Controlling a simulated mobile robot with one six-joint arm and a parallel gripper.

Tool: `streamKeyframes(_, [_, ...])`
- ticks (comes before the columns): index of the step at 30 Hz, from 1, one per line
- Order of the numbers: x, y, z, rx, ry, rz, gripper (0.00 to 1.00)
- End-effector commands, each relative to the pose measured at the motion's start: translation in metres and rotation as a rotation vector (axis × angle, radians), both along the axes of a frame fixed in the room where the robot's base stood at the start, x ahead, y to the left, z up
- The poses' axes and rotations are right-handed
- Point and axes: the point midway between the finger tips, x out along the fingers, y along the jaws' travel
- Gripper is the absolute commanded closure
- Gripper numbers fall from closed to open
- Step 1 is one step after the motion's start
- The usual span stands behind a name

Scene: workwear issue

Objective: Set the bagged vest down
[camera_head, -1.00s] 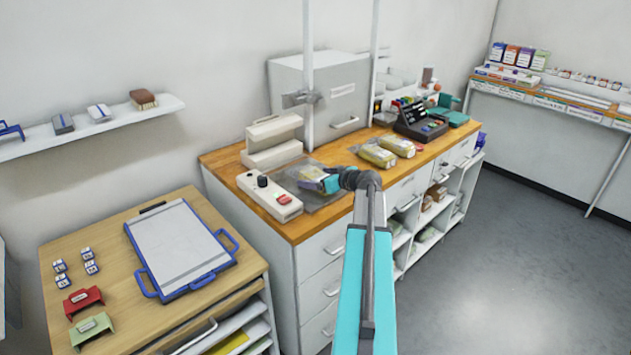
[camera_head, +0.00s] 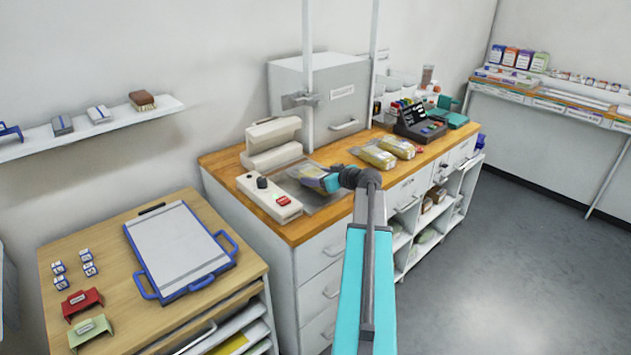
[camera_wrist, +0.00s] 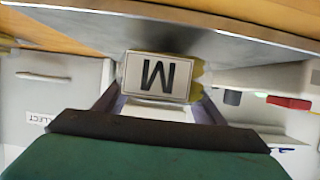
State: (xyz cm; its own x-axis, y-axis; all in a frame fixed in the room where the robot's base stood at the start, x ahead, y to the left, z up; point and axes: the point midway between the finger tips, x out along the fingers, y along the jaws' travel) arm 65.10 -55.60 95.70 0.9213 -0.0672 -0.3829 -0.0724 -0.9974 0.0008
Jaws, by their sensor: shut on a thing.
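My gripper (camera_head: 318,180) is over the grey plate (camera_head: 328,201) on the wooden counter and is shut on a bagged vest (camera_head: 306,172). In the wrist view, a white label reading M, upside down, shows on the bagged vest (camera_wrist: 155,77) between the fingers of my gripper (camera_wrist: 157,106), with yellow beside it. The bag is at or just above the plate; I cannot tell whether it touches. My gripper hides part of it.
A white control box (camera_head: 268,198) and a sealer-like machine (camera_head: 272,145) stand close to the left and behind. Two yellow bagged packs (camera_head: 377,157) (camera_head: 398,147) lie to the right. A clipboard tray (camera_head: 180,250) lies on the lower left cabinet.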

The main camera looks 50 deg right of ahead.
Motion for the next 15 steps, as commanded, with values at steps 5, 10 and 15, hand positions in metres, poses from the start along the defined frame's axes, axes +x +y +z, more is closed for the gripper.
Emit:
streamKeyframes(5, [0.000,0.000,0.013,-0.001,-0.002,0.000,0.66])
streamKeyframes(10, [-0.004,0.002,0.024,-0.001,-0.001,-0.002,0.66])
streamKeyframes(15, [-0.025,0.010,0.025,0.000,-0.001,-0.002,0.66])
